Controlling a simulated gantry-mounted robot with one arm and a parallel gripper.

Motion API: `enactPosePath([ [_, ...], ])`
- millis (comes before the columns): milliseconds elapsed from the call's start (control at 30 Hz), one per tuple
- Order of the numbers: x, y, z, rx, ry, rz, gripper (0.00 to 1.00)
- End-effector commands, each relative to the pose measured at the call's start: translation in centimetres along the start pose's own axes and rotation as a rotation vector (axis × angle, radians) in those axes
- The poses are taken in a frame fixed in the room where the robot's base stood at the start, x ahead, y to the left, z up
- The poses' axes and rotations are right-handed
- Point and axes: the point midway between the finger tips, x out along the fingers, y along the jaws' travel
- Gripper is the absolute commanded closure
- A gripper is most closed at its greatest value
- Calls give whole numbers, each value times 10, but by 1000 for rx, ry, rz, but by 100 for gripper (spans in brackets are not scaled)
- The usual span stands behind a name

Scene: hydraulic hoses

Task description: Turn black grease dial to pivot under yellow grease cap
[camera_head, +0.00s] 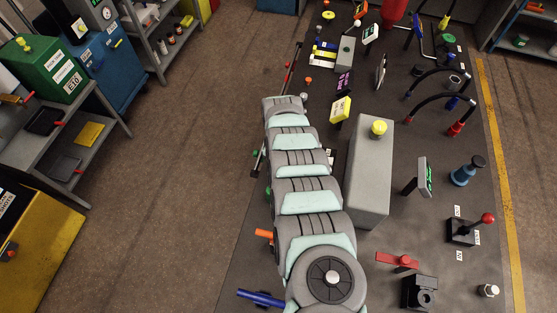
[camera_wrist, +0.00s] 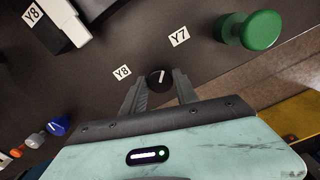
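In the wrist view a small black dial (camera_wrist: 156,80) with a white pointer line sits on the dark panel. The pointer line runs nearly up the picture, between a white Y8 label (camera_wrist: 122,71) at its left and a white Y7 label (camera_wrist: 179,37) at its upper right. My gripper (camera_wrist: 160,83) is open, with one finger on each side of the dial. A narrow gap seems to show on both sides; contact cannot be told. In the head view a yellow cap (camera_head: 378,128) stands on a tall grey box. My arm hides the dial and my gripper there.
In the wrist view a green knob (camera_wrist: 262,30) stands to the right of the dial, and a black-and-white block (camera_wrist: 60,22) lies upper left. In the head view the grey box (camera_head: 369,180) stands close beside my arm.

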Motion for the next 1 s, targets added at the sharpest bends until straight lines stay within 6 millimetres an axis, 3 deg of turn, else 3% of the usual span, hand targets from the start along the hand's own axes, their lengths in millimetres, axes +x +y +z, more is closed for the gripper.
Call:
enactPosePath([
  [400, 0, 0, 0, 0, 0, 0, 100],
  [733, 0, 0, 0, 22, 0, -1, 100],
  [1000, 0, 0, 0, 158, -1, 0, 100],
])
